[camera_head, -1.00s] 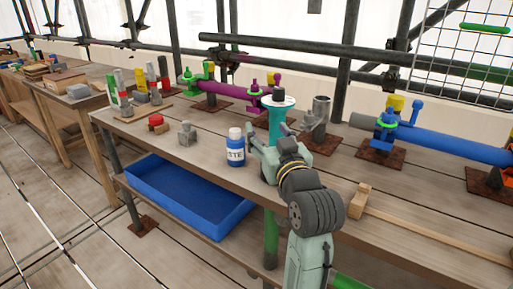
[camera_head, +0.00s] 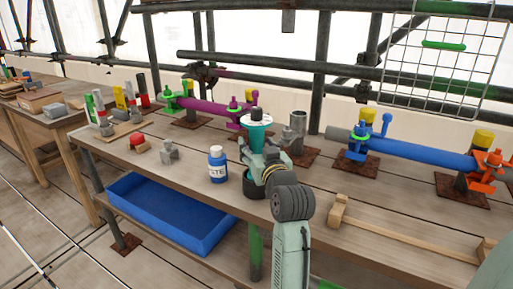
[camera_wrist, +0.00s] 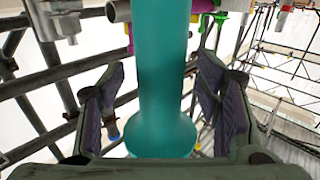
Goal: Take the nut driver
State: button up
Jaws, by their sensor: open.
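My gripper (camera_head: 262,163) is over the bench with its fingers apart, around an upright teal shaft. The teal piece (camera_head: 257,138) flares upward to a white disc with a dark stub on top. In the wrist view the teal shaft (camera_wrist: 165,70) stands between the two open fingers, with a gap at each side, and widens at its lower end. I cannot tell which thing is the nut driver. Several upright tools with green, yellow, white and red parts (camera_head: 130,98) stand in a block at the bench's left end.
On the bench (camera_head: 190,190) are a blue-labelled bottle (camera_head: 217,165), a grey block (camera_head: 168,152), a red-topped piece (camera_head: 139,143) and a wooden bar (camera_head: 400,235). Pipe fittings (camera_head: 420,153) stand behind. A blue tray (camera_head: 165,210) sits on the lower shelf. Scaffold tubes cross the back.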

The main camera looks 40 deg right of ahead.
jog(key=shift+w+d, duration=0.15)
jog(key=shift+w, duration=0.3)
jog(key=shift+c, duration=0.2)
grip_shut()
dwell(0.5)
jog(key=shift+r, duration=0.1)
